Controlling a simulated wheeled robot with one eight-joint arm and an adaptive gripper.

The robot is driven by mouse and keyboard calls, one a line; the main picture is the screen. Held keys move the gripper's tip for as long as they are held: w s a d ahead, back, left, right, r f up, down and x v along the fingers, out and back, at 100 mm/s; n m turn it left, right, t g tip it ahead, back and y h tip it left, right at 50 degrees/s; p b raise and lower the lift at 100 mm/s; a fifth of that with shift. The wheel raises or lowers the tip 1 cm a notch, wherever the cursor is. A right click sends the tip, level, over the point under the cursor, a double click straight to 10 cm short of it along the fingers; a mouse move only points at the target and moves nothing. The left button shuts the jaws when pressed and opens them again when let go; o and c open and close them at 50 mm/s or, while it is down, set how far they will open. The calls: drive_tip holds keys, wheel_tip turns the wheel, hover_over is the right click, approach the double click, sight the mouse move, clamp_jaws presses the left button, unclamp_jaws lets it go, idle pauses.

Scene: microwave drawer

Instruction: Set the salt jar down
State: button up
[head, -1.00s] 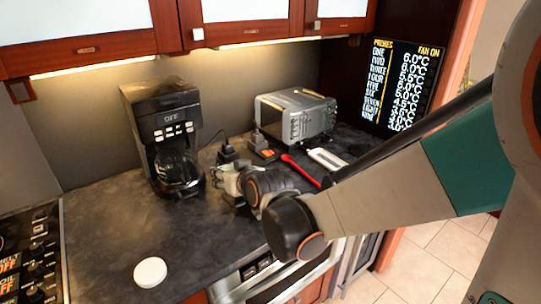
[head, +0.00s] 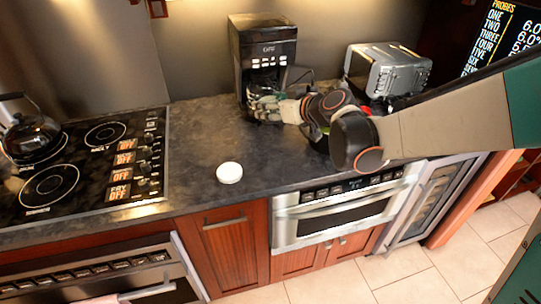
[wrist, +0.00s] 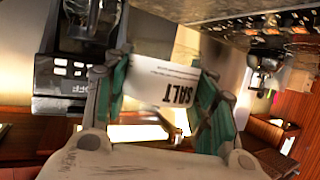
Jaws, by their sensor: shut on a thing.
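The salt jar (wrist: 162,85) shows in the wrist view as a white body with the word SALT upside down. My gripper (wrist: 165,92) is shut on it, with a green-padded finger on each side. In the head view my gripper (head: 280,110) is just in front of the coffee maker, over the dark counter (head: 200,130). The jar is hard to make out there, and I cannot tell whether it touches the counter.
The coffee maker (head: 263,55) stands close behind my gripper. A toaster oven (head: 388,70) is to the right. A white round object (head: 229,172) lies near the counter's front edge. The stove (head: 85,160) with a kettle (head: 30,137) is at left. Counter between stove and gripper is mostly clear.

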sight(271, 164)
wheel_tip(271, 164, down, 19)
drive_tip(key=b, duration=0.7)
drive_tip(key=shift+w+r, duration=0.1)
drive_tip(key=shift+w, duration=0.05)
drive_tip(key=shift+r, duration=0.1)
drive_tip(key=o, duration=1.1)
drive_tip(key=shift+c, duration=0.2)
